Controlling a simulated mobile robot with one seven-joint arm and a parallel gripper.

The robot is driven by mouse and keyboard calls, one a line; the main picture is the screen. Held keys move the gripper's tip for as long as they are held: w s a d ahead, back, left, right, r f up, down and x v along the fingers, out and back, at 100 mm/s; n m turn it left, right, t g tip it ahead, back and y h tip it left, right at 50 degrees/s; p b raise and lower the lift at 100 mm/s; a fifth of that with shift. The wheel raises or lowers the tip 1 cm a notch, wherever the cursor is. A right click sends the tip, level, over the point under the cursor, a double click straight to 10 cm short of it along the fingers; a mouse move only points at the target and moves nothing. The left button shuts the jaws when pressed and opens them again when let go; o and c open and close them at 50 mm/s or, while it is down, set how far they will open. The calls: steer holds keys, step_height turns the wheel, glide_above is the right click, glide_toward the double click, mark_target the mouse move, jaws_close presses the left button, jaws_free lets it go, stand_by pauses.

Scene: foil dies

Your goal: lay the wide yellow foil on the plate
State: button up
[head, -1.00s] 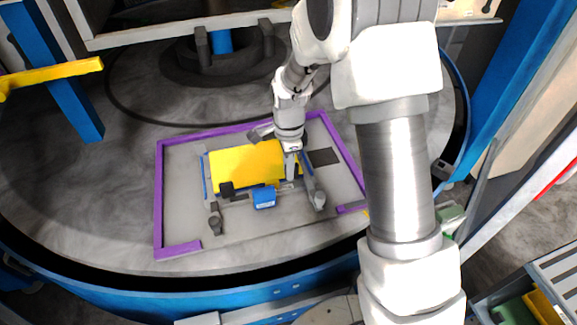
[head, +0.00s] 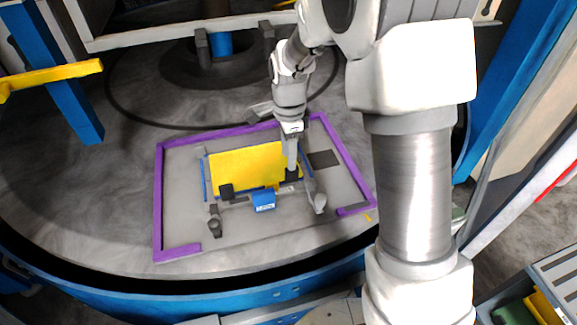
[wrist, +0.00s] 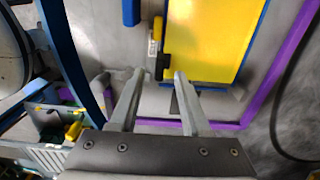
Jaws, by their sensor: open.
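The wide yellow foil (head: 240,168) lies flat on the grey plate (head: 180,215), between thin blue strips at its left and right ends. It also shows in the wrist view (wrist: 208,38), just beyond the fingertips. My gripper (head: 291,176) is over the right end of the foil in the head view. In the wrist view my gripper (wrist: 158,74) has its fingers apart, with nothing between them. The exact gap between fingertips and foil cannot be told. The arm's end hides a little of the foil's right side.
A purple border (head: 158,200) runs round much of the plate. A blue block (head: 264,200) and a small black block (head: 227,190) sit at the foil's near edge. A dark square (head: 323,158) lies to the right. A yellow bar (head: 50,76) juts in at left.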

steer(key=s+d+r+n+t, duration=0.1)
steer(key=s+d+r+n, duration=0.3)
steer(key=r, duration=0.4)
steer(key=s+d+r+n+t, duration=0.2)
steer(key=s+r+n, duration=0.1)
steer(key=s+r, duration=0.4)
steer(key=s+d+r+n+t, duration=0.1)
steer(key=s+n, duration=0.3)
steer(key=s, duration=0.1)
steer(key=s+d+r+n+t, duration=0.1)
steer(key=s+d+r+n, duration=0.1)
steer(key=s+n, duration=0.2)
steer(key=shift+s+d+n+t, duration=0.3)
steer(key=shift+s+n, duration=0.1)
steer(key=shift+s, duration=0.85)
steer(key=shift+a+r, duration=0.1)
steer(key=shift+a, duration=0.1)
